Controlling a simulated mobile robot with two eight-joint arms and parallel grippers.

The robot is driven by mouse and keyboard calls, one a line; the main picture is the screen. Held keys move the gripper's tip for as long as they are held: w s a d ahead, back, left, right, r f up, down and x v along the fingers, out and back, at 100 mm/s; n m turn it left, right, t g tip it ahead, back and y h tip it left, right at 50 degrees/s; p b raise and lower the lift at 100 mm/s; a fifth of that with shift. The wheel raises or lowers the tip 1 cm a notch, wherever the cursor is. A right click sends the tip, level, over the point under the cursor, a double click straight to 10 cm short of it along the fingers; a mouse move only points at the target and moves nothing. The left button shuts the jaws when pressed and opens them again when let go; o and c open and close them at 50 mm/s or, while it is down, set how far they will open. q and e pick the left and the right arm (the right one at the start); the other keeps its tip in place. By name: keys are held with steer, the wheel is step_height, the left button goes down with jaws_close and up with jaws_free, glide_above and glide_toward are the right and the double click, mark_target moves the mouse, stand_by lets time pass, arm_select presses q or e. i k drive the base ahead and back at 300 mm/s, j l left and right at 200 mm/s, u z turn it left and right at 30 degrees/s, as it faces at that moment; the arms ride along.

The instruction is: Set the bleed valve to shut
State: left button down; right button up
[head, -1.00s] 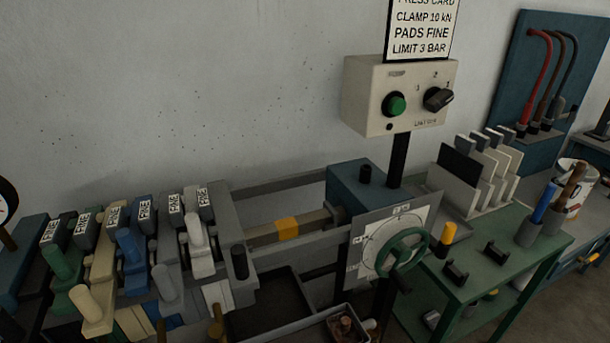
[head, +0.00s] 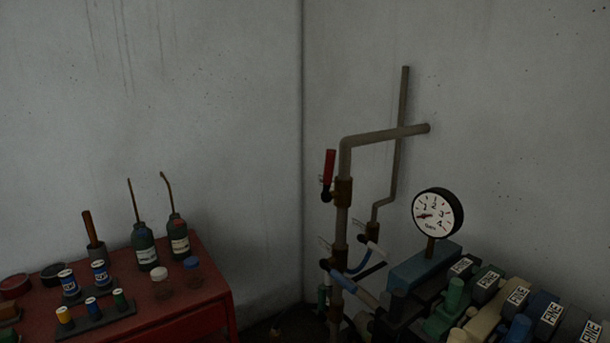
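Pipework with lever valves stands in the room corner in the head view. A red lever (head: 329,167) sits on the upper brass valve (head: 343,191) of the thick pipe (head: 345,160) and points up, along the pipe. Lower on that pipe, a lever with a pale blue grip (head: 352,287) slants down to the right, across the pipe. I cannot read any label, so I cannot tell which is the bleed valve. Neither gripper is in view.
A round pressure gauge (head: 437,215) stands right of the pipes, needle pointing left at the low end. Several coloured blocks marked FINE (head: 517,297) fill the lower right. A red bench (head: 205,318) with oil cans (head: 145,248) and small spools stands at left.

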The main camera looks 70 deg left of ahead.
mark_target(330, 155)
steer(key=u, duration=2.35)
steer(key=i+j+z, duration=0.15)
steer(key=j, duration=0.2)
steer(key=i+j+z, duration=0.35)
steer(key=j, duration=0.5)
steer(key=i+l, duration=0.05)
steer(key=i, duration=0.05)
